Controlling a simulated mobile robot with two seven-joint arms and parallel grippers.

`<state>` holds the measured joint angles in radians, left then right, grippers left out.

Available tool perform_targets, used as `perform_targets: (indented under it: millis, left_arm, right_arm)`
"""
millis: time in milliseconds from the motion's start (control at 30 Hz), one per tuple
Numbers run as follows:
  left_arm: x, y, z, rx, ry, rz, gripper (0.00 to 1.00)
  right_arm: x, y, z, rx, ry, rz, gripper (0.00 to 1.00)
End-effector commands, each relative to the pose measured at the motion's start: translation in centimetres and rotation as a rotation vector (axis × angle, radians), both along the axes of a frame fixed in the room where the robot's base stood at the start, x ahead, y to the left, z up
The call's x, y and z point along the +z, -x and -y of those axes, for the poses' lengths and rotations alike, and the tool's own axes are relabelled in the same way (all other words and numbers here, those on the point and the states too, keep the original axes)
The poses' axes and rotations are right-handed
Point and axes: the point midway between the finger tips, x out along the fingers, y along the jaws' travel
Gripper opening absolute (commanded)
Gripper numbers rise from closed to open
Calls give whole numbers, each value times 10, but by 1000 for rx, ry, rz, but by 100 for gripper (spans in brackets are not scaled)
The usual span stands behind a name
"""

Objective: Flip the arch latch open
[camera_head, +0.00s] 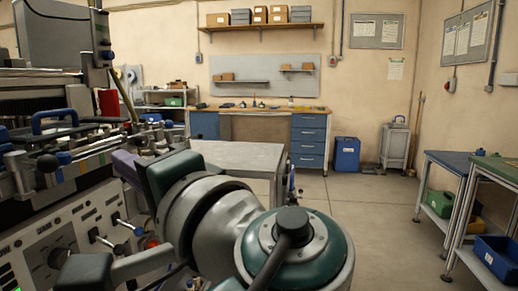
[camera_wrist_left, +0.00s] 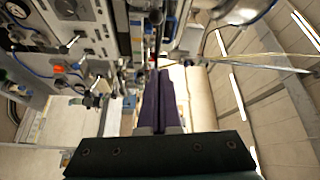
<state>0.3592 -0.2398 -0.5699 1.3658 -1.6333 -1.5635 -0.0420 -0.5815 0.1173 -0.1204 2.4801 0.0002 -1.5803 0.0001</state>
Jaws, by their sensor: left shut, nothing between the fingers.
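The machine (camera_head: 90,215) with levers and knobs fills the left side of the head view. A blue arch-shaped handle (camera_head: 54,119) stands on its top; I cannot tell for sure that it is the arch latch. My left gripper (camera_head: 122,160) has purple fingers close to the machine's right end, right of and lower than the blue handle. In the left wrist view its fingers (camera_wrist_left: 158,78) are together and empty, pointing past the machine's panel. My own wrist hides part of the machine. My right gripper is not in view.
Small levers with blue and white tips (camera_head: 128,225) stick out of the machine's front near my left arm. A grey-topped table (camera_head: 240,155) stands behind my arm. A workbench with blue drawers (camera_head: 308,140) is at the far wall.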

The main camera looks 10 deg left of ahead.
Motion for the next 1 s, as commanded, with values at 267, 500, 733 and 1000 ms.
perform_targets:
  millis: [267, 500, 733, 1000]
  left_arm:
    - [5, -22, -33, 4, -4, 0, 0]
    - [8, -52, -76, 4, -3, 0, 0]
    - [4, -31, -89, 1, 1, -4, 0]
    - [-1, -18, -92, 1, 2, -1, 0]
  right_arm:
    - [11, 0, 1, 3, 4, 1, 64]
    - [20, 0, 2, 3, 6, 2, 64]
    - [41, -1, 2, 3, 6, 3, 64]
    - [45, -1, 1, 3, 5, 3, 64]
